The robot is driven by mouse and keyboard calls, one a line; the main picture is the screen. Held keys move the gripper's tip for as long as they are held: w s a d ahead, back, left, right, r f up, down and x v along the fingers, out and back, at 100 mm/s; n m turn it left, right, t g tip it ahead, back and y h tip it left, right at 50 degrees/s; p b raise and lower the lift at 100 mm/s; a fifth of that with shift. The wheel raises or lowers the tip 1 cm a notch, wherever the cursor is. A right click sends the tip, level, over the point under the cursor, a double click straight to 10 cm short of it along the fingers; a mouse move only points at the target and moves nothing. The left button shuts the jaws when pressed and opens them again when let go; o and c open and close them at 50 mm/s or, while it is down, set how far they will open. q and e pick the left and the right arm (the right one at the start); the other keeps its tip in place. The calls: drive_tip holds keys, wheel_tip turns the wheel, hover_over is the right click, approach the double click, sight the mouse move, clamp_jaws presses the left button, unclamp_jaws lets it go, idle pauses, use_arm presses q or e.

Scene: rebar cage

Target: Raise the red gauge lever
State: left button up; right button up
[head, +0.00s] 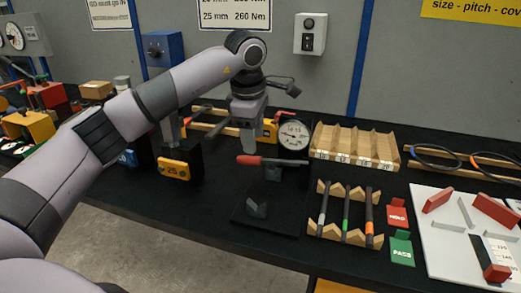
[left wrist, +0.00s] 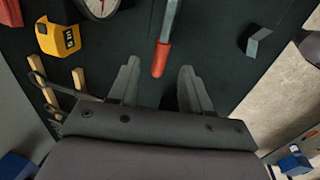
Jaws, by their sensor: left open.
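The red gauge lever (head: 249,160) sticks out to the left from a grey metal bar on a black stand, below the round white dial gauge (head: 293,135). It lies about level. My left gripper (head: 248,145) points down just above the lever's red end. In the left wrist view the gripper (left wrist: 158,85) is open, and the lever's red tip (left wrist: 161,58) shows in line with the gap between its fingers. I see no contact with the lever. The dial is cut off at the top of that view. My right gripper is not in view.
A wooden rack (head: 355,145) stands right of the gauge, with a pen-like rod holder (head: 347,240) in front. A grey angled block (head: 257,208) sits on the black base. The wall panel is behind.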

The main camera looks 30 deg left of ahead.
sight(255, 158)
use_arm(q)
drive_tip(key=f, duration=0.6)
drive_tip(key=shift+w+a, duration=0.15)
drive_tip(key=shift+w, duration=0.25)
drive_tip(key=shift+c, duration=0.4)
clamp_jaws()
